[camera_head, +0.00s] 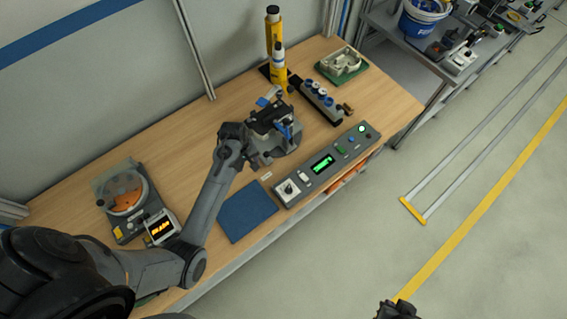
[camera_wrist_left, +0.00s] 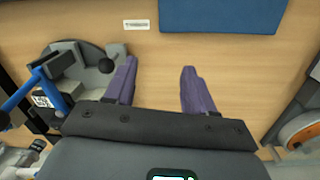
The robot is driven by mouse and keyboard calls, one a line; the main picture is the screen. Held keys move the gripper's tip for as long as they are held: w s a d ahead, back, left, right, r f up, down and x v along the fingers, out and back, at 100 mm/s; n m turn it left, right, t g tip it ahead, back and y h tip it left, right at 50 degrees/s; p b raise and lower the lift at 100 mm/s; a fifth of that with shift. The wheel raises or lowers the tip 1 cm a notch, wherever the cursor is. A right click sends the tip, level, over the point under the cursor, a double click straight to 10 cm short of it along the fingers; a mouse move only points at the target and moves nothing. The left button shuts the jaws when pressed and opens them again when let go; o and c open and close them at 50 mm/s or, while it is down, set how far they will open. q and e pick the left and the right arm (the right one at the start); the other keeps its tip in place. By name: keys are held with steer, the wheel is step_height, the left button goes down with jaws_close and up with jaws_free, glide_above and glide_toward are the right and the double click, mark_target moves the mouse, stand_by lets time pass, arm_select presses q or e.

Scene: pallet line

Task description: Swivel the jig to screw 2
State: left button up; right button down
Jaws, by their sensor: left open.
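The jig (camera_head: 287,140) is a grey round base with blocks on the wooden bench, below the yellow bottle in the head view. In the left wrist view the jig (camera_wrist_left: 84,75) is at the left, with a black ball knob (camera_wrist_left: 107,66) on its near side and a blue clamp lever beside it. My left gripper (camera_wrist_left: 157,90) is open and empty, its two purple fingers apart over bare wood, right of the knob and not touching it. In the head view its fingertips are hidden by the arm. Part of my right gripper (camera_head: 400,311) shows at the bottom edge; its jaws are unclear.
A blue mat (camera_head: 247,210) and a control panel (camera_head: 325,165) with a lit green display lie along the bench's front edge. A screw feeder with an orange dish (camera_head: 127,195) stands left. A row of blue-capped parts (camera_head: 318,97) and a green tray (camera_head: 341,68) are at the back.

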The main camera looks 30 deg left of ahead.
arm_select(q)
steer(key=t, duration=0.1)
glide_toward(266, 153)
steer(key=s, duration=0.1)
steer(key=shift+t, duration=0.3)
steer(key=f, duration=0.3)
steer(key=w+f, duration=0.1)
steer(key=f, duration=0.2)
steer(key=w+f, duration=0.1)
steer(key=f, duration=0.2)
steer(key=shift+d+f, duration=0.15)
steer(key=shift+d, duration=0.25)
jaws_close()
